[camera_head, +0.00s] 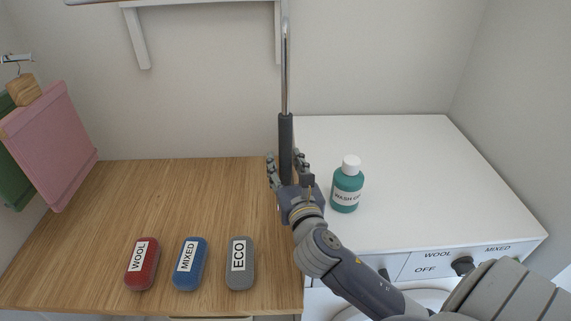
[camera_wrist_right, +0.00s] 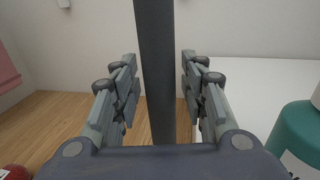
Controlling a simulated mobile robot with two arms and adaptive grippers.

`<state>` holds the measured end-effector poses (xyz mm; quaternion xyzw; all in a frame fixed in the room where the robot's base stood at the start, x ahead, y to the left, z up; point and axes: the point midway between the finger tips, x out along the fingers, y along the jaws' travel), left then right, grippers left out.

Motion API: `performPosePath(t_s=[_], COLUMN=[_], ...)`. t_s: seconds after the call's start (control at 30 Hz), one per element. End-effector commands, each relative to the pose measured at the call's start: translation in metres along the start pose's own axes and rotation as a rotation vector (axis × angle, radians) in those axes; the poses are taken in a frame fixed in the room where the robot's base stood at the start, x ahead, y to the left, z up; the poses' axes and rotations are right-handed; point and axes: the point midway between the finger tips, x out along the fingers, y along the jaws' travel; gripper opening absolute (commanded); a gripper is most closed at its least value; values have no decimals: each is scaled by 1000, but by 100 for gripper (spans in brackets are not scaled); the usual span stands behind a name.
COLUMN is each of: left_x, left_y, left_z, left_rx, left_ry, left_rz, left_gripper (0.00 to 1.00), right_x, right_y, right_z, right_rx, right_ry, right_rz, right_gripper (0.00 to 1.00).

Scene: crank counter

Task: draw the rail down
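A pull rod with a chrome upper part (camera_head: 286,70) and a dark grip (camera_head: 285,135) stands upright in the middle of the head view. The dark grip also shows in the right wrist view (camera_wrist_right: 155,70). My right gripper (camera_head: 289,165) is at the grip's lower part, with one finger on each side of it. In the right wrist view its fingers (camera_wrist_right: 158,85) are open, with gaps beside the grip. What the rod's top joins is not clear. The rail itself cannot be made out for certain. My left gripper is not in view.
A teal wash bottle (camera_head: 346,186) stands on the white machine top (camera_head: 420,160), close right of my right gripper. Red (camera_head: 142,264), blue (camera_head: 188,264) and grey (camera_head: 240,264) labelled cases lie on the wooden counter (camera_head: 150,200). Pink cloth (camera_head: 55,140) hangs at left.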

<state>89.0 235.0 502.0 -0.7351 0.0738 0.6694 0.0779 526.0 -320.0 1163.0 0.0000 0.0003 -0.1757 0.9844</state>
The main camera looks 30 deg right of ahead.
Motion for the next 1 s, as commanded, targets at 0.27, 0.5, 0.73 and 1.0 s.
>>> performPosePath(t_s=[0.27, 0.5, 0.73, 1.0], left_x=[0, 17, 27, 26], left_y=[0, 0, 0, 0], left_z=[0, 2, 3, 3], left_rx=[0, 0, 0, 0], left_ry=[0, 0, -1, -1], left_rz=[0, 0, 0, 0], left_gripper=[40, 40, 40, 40], right_x=[0, 0, -1, -1], right_y=[0, 0, 0, 0], right_z=[0, -29, -52, -51], right_rx=[0, -2, -1, 0], right_ry=[0, 6, 6, 7], right_rz=[0, -1, 0, 0], right_gripper=[0, 0, 0, 34])
